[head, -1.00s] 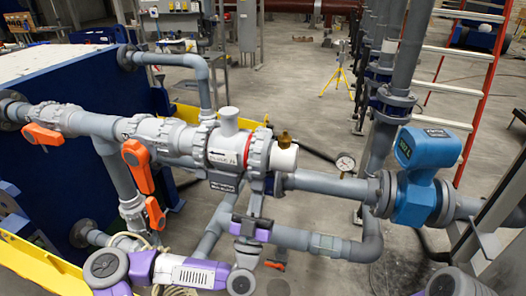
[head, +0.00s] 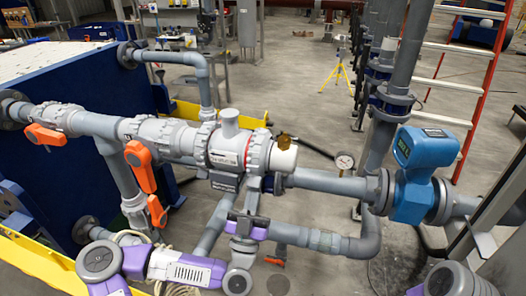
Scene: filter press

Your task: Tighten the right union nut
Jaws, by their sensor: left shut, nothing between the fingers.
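The right union nut (head: 258,151) is a grey ribbed ring with a red edge on the right side of the grey valve body (head: 228,148). A similar ribbed left nut (head: 205,142) is on the other side of the body. My left gripper (head: 253,188) comes up from below, with its fingers shut and empty, just under the right nut. I cannot tell whether the fingertips touch the nut or the valve's underside. My right gripper is out of view; only part of my right arm shows at the lower right corner.
Orange valve handles (head: 141,166) hang at the left. A lower grey pipe (head: 325,243) runs right of my left gripper. A brass-coloured fitting (head: 286,139) sits near the nut.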

